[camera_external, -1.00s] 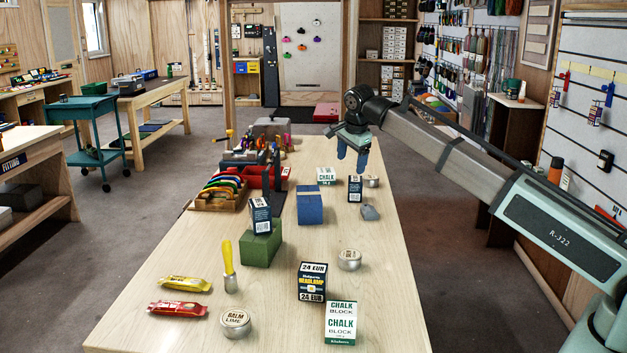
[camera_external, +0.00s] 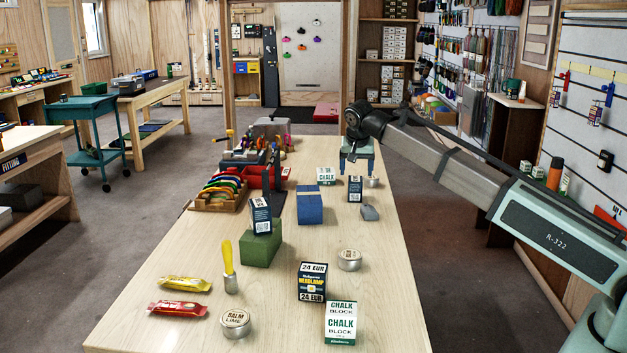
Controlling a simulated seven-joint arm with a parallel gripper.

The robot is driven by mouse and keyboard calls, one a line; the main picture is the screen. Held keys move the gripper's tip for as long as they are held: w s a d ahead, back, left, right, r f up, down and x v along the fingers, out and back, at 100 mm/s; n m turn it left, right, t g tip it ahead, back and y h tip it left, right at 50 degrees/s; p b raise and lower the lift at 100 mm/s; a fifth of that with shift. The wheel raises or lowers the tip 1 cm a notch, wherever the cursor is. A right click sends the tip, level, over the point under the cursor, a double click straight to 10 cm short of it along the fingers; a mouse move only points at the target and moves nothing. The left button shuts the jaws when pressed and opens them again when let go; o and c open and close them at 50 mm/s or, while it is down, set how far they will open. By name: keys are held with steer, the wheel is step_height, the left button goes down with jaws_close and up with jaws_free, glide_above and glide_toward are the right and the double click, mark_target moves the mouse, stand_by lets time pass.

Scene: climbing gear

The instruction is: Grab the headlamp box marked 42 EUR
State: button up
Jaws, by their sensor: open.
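A dark blue headlamp box (camera_external: 312,282) marked 24 EUR stands upright near the front of the bench, left of a chalk box. A second dark box (camera_external: 261,215) sits tilted on a green block, and a third dark box (camera_external: 355,189) stands farther back, right of the blue block; their markings are too small to read. My gripper (camera_external: 357,172) is open and empty at the far part of the bench, above and behind the third box. I cannot tell whether its fingertips touch anything.
A blue block (camera_external: 309,205), green block (camera_external: 261,245) and grey lump (camera_external: 370,212) stand mid-bench. Chalk boxes (camera_external: 341,322) (camera_external: 326,176), tins (camera_external: 349,260) (camera_external: 236,323), a yellow-handled brush (camera_external: 229,268) and two wrapped bars (camera_external: 184,284) lie around.

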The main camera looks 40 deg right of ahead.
mark_target(355, 186)
steer(key=shift+x, duration=4.45)
steer(key=c, duration=1.1)
